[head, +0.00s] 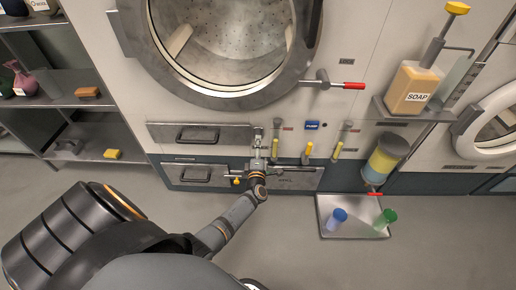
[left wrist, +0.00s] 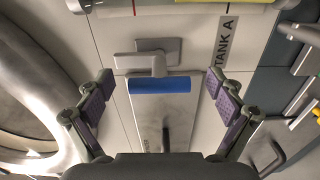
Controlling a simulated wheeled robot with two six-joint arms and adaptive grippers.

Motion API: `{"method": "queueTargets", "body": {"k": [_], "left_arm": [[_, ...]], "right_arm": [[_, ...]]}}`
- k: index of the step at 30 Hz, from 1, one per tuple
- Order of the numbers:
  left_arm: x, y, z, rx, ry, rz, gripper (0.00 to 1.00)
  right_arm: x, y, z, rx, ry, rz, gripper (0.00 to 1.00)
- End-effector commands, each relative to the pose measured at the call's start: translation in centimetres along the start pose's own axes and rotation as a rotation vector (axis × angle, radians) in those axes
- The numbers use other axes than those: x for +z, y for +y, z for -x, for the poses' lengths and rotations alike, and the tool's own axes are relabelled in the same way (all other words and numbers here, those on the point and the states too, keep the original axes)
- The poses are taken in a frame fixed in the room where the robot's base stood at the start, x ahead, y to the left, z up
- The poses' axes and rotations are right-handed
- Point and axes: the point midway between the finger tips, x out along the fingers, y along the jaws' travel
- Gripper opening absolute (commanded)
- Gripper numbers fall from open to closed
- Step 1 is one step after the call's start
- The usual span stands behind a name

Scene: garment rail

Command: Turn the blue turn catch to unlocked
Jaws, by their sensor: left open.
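The blue turn catch (left wrist: 160,85) is in the left wrist view, ahead of my left gripper. It has a grey mount and stem with a blue bar lying crosswise, over a pale metal panel. My left gripper (left wrist: 158,98) is open, with one finger on each side of the bar and none seen touching it. In the head view my left gripper (head: 258,150) is at the front of the machine, right of the drawers, and hides the catch there. My right gripper is not in view.
A TANK A label (left wrist: 224,42) is beside the catch. In the head view, a round door (head: 235,103) is above, and several small levers, including a yellow-handled one (head: 307,152), are to the right. A tray (head: 350,233) with cups lies on the floor.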

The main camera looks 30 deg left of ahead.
Motion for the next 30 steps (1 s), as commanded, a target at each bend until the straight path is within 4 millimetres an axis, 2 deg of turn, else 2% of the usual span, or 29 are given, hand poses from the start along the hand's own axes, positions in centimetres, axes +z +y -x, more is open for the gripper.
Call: {"method": "queueTargets", "body": {"k": [5,15,18,23,30], "left_arm": [[0.0,-0.1,1.1,-0.002,-0.001,0.000,0.94],[0.0,-0.1,9.0,-0.004,0.001,0.002,0.94],[0.0,-0.1,10.7,-0.002,0.001,0.001,0.94],[0.0,0.0,11.9,-0.001,0.001,0.000,0.94],[0.0,0.0,12.0,0.000,0.000,0.000,0.94]], "right_arm": [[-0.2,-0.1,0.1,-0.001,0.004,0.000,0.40],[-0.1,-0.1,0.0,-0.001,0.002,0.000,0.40],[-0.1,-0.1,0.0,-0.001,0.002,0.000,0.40],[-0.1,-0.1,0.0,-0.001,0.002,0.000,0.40],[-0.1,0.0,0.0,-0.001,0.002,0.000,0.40]]}}
